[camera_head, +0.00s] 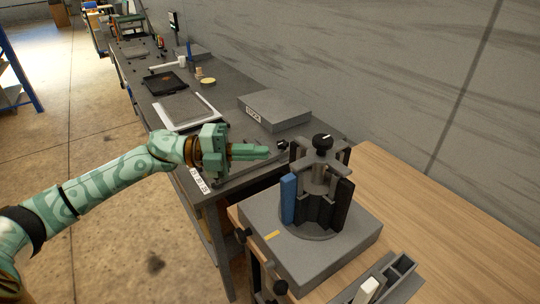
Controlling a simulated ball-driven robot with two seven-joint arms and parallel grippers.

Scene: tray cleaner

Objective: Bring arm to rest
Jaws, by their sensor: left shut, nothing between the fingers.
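My left arm comes in from the left. It is green with a camouflage-like pattern and reaches over the near edge of the grey bench. My left gripper (250,152) is shut and empty, with its fingers pointing right. The fingertips are left of the grey machine with a black knob (322,142), apart from it in the picture. My right gripper is not in view.
The machine's grey base (340,246) stands on a wooden table (425,206). A grey box (275,110), a tray (186,109) and a black tray (165,83) lie on the grey bench. Open floor (110,240) is at the left; a wall runs along the right.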

